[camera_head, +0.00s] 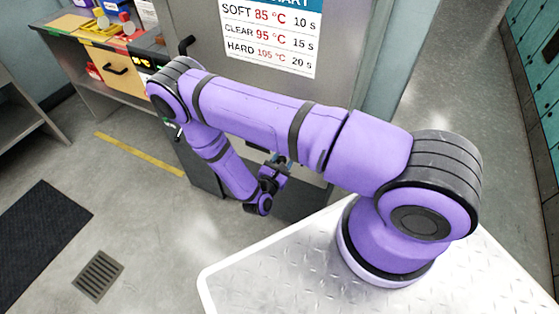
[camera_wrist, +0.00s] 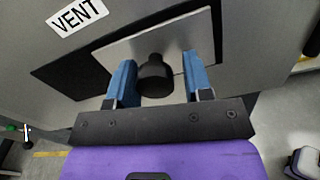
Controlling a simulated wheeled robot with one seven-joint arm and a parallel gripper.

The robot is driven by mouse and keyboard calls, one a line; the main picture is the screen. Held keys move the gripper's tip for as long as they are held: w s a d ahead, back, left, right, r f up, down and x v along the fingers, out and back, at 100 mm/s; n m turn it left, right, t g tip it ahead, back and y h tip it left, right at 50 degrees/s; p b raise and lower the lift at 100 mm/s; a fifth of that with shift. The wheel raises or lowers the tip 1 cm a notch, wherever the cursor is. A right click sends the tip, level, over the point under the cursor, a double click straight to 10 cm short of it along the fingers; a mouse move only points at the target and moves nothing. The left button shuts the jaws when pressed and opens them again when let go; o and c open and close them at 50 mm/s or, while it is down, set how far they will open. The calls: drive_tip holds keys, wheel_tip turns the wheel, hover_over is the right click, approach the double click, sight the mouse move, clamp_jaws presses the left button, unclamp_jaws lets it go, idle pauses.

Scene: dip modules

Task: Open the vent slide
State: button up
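In the wrist view, the vent slide is a pale metal plate (camera_wrist: 115,47) with a black round knob (camera_wrist: 154,76). It lies over a dark slot (camera_wrist: 72,78) that shows at its left and along its upper edge. A white VENT label (camera_wrist: 77,17) is above left on the grey cabinet face. My gripper (camera_wrist: 158,78) has its two blue fingers apart, one on each side of the knob. I cannot tell whether either finger touches it. In the head view my gripper (camera_head: 280,160) is at the cabinet front, mostly hidden by my purple arm, and the slide is hidden.
The grey cabinet (camera_head: 345,75) carries a temperature chart (camera_head: 270,35). The floor holds a dark mat (camera_head: 40,240) and a drain grate (camera_head: 98,274). Teal lockers (camera_head: 535,80) stand at the right.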

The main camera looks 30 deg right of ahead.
drive_tip(key=shift+o, duration=1.1)
drive_tip(key=v, duration=1)
drive_tip(key=shift+s+a, duration=0.25)
drive_tip(key=shift+a, duration=0.05)
